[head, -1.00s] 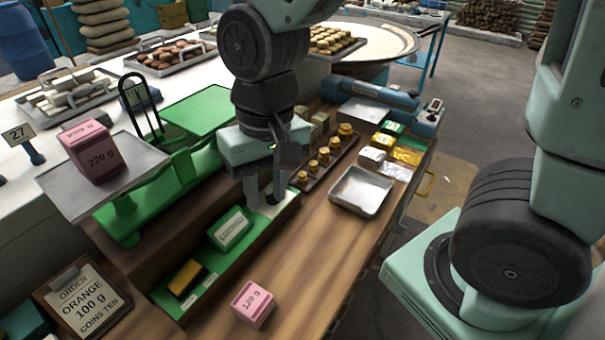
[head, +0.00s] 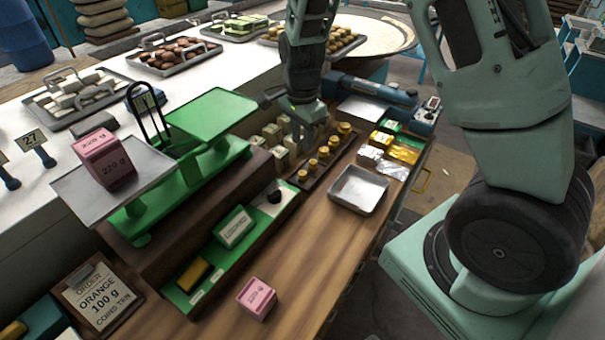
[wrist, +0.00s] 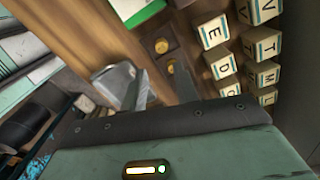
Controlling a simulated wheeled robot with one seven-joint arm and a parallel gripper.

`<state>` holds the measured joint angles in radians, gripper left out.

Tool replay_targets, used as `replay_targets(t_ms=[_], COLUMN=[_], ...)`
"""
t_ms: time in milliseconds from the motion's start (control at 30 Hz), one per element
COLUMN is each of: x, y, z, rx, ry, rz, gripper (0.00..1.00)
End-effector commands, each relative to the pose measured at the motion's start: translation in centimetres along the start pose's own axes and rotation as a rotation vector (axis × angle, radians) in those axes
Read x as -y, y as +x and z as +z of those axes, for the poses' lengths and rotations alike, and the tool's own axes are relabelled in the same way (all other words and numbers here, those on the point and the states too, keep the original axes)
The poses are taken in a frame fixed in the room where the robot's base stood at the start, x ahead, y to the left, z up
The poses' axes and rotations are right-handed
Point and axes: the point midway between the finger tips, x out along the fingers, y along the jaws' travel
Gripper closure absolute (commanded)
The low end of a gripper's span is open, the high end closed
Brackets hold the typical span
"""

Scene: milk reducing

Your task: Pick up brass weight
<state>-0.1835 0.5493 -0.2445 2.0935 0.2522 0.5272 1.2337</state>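Several brass weights (head: 323,152) stand in a row on a dark wooden rack (head: 305,186), smaller at the near end and larger at the far end. My gripper (head: 304,143) is above the left side of this row, fingers pointing down, and hides part of what is behind it. In the wrist view, two brass weights show, one at the rack's end (wrist: 161,46) and one (wrist: 171,69) between my fingertips (wrist: 163,80) in the picture. The fingers are apart with nothing held. I cannot tell the exact height above the weights.
Lettered blocks (wrist: 215,32) stand close beside the rack. A green balance (head: 212,115) carries a pink 220 g block (head: 104,160). A metal tray (head: 358,190) lies right of the rack. A pink 120 g block (head: 256,298) sits on the bare front counter.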

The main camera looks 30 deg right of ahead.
Motion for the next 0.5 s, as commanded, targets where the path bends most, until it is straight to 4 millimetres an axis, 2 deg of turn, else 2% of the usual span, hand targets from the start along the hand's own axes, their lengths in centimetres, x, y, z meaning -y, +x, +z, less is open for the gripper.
replay_targets(t_ms=[200, 333, 500], x=[-0.1, 0.0, 0.0], y=[4.3, 5.8, 6.7], z=[0.0, 0.0, 0.0], rx=[0.001, 0.001, 0.001], ry=[0.000, -0.001, -0.002], rz=[0.005, 0.002, -0.001], gripper=[0.70, 0.70, 0.70])
